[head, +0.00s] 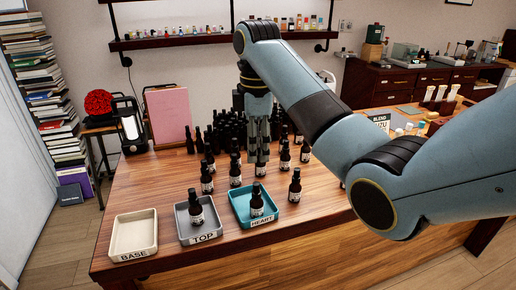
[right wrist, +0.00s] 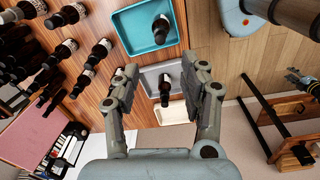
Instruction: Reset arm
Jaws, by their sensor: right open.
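My right gripper (head: 257,152) hangs fingers down above the table among dark dropper bottles in the head view. In the right wrist view its fingers (right wrist: 160,70) are spread, with nothing held. The cream BASE tray (head: 133,233) is empty. The grey TOP tray (head: 211,226) holds one upright dark bottle (head: 195,208). The teal HEART tray (head: 240,208) holds another bottle (head: 256,203). The right wrist view shows the teal tray (right wrist: 128,27), grey tray (right wrist: 149,82) and cream tray (right wrist: 174,113).
Several dark bottles (head: 207,180) stand behind the trays, and one (head: 295,186) stands right of the teal tray. A pink board (head: 168,115) stands at the back left.

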